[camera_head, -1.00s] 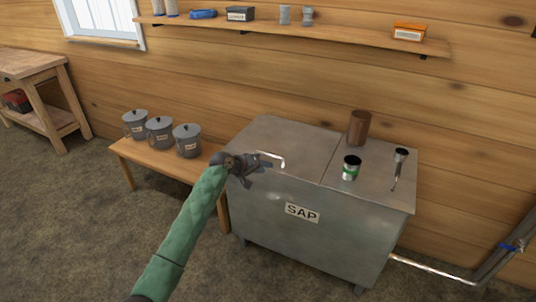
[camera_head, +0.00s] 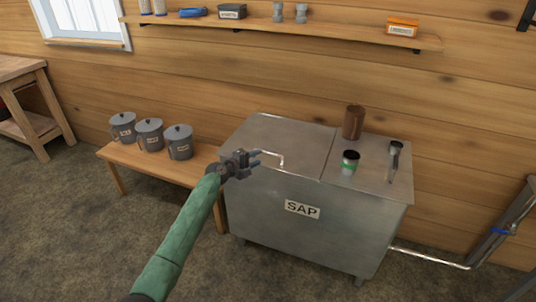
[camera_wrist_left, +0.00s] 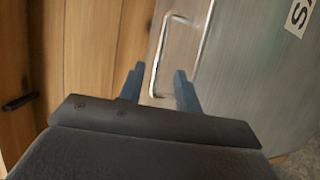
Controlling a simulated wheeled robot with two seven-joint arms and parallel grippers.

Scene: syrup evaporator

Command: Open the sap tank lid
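The grey metal sap tank (camera_head: 262,215) stands against the wall with a SAP label on its front. Its lid (camera_head: 285,136) on the left half of the top lies closed, with a bent metal handle (camera_head: 281,158) at its front edge. My left gripper (camera_head: 257,160) is at the left end of this handle. In the left wrist view the two blue fingers (camera_wrist_left: 160,88) are apart, and the handle (camera_wrist_left: 176,50) reaches down between their tips. I cannot see them clamped on it. My right gripper is not in view.
A brown cup (camera_head: 353,122), a green-banded can (camera_head: 349,163) and a dark-topped tool (camera_head: 394,160) stand or lie on the tank's right half. A bench (camera_head: 118,160) with several lidded grey pails is at the left. A pipe (camera_head: 430,257) leaves the tank's lower right.

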